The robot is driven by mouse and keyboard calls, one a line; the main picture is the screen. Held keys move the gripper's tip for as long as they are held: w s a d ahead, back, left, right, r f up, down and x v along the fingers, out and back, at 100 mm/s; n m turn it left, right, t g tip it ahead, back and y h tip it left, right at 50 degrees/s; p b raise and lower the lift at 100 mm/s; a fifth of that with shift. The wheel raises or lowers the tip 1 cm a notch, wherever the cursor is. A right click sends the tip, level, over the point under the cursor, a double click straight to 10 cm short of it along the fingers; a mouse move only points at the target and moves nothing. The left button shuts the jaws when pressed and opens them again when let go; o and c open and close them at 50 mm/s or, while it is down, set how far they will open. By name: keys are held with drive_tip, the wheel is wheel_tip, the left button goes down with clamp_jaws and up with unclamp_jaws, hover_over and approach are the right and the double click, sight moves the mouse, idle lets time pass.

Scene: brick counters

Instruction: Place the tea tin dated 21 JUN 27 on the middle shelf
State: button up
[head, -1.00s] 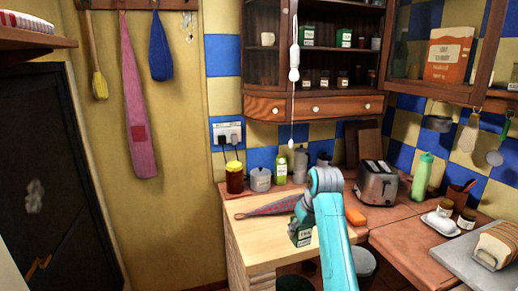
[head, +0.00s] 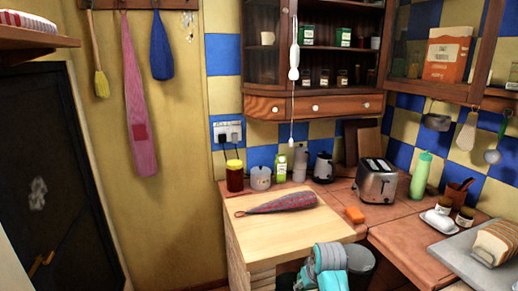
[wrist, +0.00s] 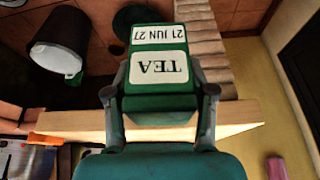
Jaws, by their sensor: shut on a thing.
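The green tea tin (wrist: 158,58) is held between the two fingers of my gripper (wrist: 159,91) in the wrist view. Its white labels read TEA and 21 JUN 27, upside down in the picture. In the head view my teal arm shows at the bottom edge, in front of the counter; the tin and fingertips cannot be made out there. The wooden wall cabinet (head: 262,106) stands at the upper middle. Its shelf (head: 325,49) carries green tins (head: 306,36) (head: 343,37) and a pale cup (head: 267,38). Small jars (head: 324,77) stand on the level below.
A pull cord (head: 293,65) hangs before the cabinet. A patterned cloth item (head: 285,202) lies on the pale board (head: 270,232). A jar (head: 235,176), green-labelled bottle (head: 281,168), kettle (head: 324,168) and toaster (head: 376,181) stand behind. A dark bin (wrist: 62,40) is below the counter.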

drive_tip(key=s+d+f+m+h, duration=0.1)
drive_tip(key=s+d+f+m, duration=0.1)
drive_tip(key=s+f, duration=1.7)
drive_tip(key=shift+s+d+f, duration=0.4)
drive_tip(key=shift+s+d, duration=0.1)
drive_tip(key=shift+d, duration=0.2)
